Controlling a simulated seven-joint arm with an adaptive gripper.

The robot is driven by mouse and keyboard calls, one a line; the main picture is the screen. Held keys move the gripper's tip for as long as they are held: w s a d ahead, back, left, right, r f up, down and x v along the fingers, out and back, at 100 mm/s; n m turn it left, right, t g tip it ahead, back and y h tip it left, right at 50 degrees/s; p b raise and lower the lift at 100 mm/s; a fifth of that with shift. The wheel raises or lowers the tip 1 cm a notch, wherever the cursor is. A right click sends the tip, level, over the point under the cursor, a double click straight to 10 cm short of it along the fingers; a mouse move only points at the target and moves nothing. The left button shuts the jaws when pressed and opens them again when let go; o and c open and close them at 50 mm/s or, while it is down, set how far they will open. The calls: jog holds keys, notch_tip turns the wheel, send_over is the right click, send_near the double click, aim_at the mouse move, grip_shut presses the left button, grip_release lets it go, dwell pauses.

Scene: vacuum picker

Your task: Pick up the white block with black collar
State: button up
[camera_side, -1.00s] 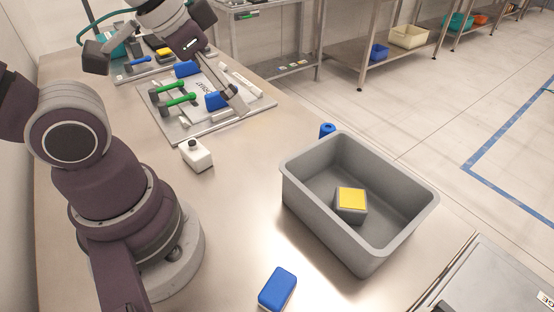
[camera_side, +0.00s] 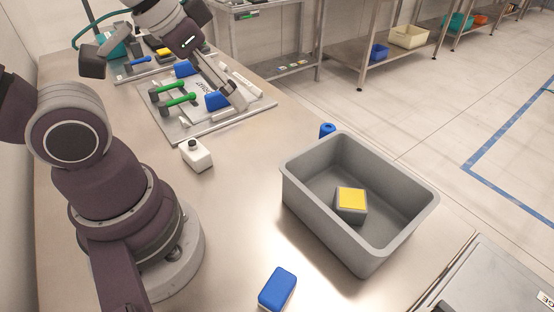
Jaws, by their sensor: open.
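The white block with black collar (camera_side: 198,157) stands upright on the bench, left of the grey bin, with its black collar on top. My gripper (camera_side: 236,97) is above the light fixture board (camera_side: 190,131) at the back of the bench, beyond the white block and apart from it. The gripper's fingers point down and to the right, near a blue part (camera_side: 217,101) on the board. I see nothing held between the fingers.
A grey bin (camera_side: 311,196) holds a grey block with a yellow top (camera_side: 351,199). A blue block (camera_side: 277,289) lies at the front, and a blue cylinder (camera_side: 327,130) stands behind the bin. Green-handled parts (camera_side: 181,100) lie on the board.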

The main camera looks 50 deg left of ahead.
jog(key=shift+o, duration=1.1)
jog(key=n+g, duration=0.5)
jog(key=n, duration=1.3)
send_over(192, 144)
jog(key=f, duration=0.8)
jog(key=shift+w+d+f, duration=0.2)
jog(key=shift+w+f, duration=0.1)
jog(key=shift+f, duration=0.05)
jog(key=shift+s+a+f+n+g, duration=0.2)
jog(key=shift+f+n, duration=0.2)
jog(key=shift+f, duration=0.25)
jog(key=shift+s+a+f+n+g, duration=0.2)
jog(key=shift+f+n, duration=0.2)
jog(key=shift+f, duration=0.2)
jog(key=f, duration=0.8)
jog(key=shift+w+d+f, duration=0.15)
jog(key=shift+d+f, duration=0.05)
jog(key=shift+f, duration=0.1)
jog(key=c, duration=1.3)
